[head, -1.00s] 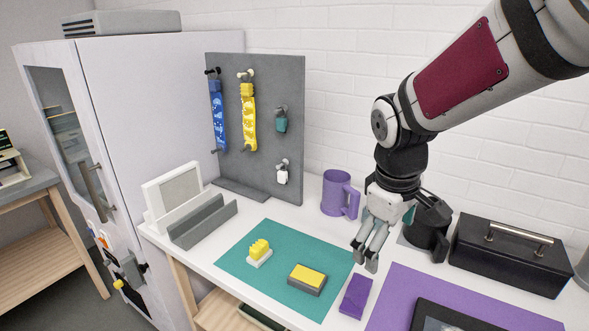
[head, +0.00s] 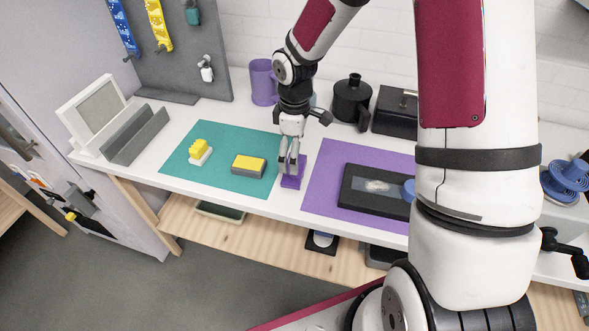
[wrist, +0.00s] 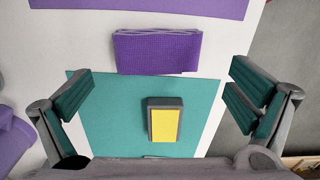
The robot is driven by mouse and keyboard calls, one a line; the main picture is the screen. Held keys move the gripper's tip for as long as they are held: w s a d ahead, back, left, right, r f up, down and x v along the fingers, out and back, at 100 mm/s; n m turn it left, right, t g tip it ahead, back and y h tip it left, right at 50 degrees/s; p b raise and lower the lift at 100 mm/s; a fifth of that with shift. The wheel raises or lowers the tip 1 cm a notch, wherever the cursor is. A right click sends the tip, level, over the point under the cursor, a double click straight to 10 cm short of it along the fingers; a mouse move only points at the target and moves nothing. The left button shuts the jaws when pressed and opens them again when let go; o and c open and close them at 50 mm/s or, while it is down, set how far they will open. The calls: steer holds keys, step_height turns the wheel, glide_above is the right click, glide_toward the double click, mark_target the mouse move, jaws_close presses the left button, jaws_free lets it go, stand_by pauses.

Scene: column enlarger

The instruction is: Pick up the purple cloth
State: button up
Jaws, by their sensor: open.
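The purple cloth (head: 290,181) is a small folded block on the white table, between the teal mat and the purple mat. In the wrist view the cloth (wrist: 158,52) lies at the upper middle, its folded layers showing along its far edge. My gripper (head: 291,168) points down over the cloth in the head view and hides part of it. In the wrist view my gripper (wrist: 160,98) is open, with its fingers wide apart at left and right and nothing between the pads. The cloth appears beyond the fingertips, and I cannot tell the exact height gap.
A yellow-topped grey block (head: 248,165) and a yellow brush-like item (head: 200,151) sit on the teal mat (head: 230,140). A black tray (head: 350,198) lies on the purple mat (head: 318,190). A purple mug (head: 263,82) and dark pot (head: 351,101) stand behind.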

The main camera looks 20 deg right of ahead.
mark_target(288, 181)
steer(key=shift+w+f+p, duration=0.1)
steer(key=shift+f+p, duration=0.4)
steer(key=shift+f, duration=2.8)
steer(key=c, duration=0.9)
